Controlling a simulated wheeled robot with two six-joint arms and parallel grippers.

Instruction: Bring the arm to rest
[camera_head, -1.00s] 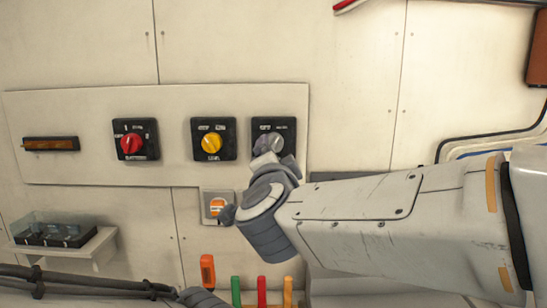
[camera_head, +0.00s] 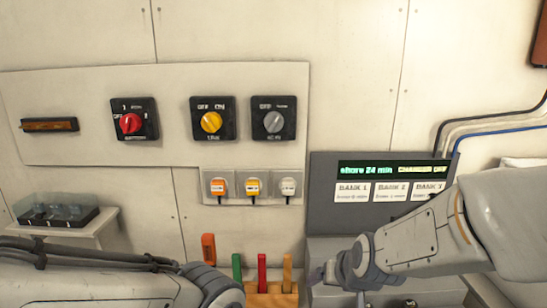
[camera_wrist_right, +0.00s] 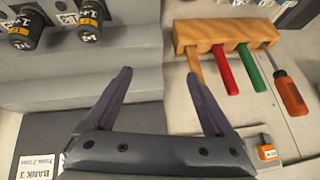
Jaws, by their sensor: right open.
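My right gripper (camera_head: 325,277) is in the lower middle of the head view, beside the wooden tool rack and in front of the grey charger unit. In the right wrist view my right gripper (camera_wrist_right: 160,78) has its two dark fingers spread wide with nothing between them. Its fingers are apart from the wall switches. My left arm crosses the lower left of the head view; its rounded grey wrist shows, but its gripper fingers do not.
A wall panel carries red (camera_head: 131,124), yellow (camera_head: 211,122) and grey (camera_head: 273,122) rotary switches. Several plugs (camera_head: 252,187) sit below. A charger unit (camera_head: 325,205) stands at right. The tool rack (camera_wrist_right: 225,32) holds colored handles. A shelf (camera_head: 100,218) is at left.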

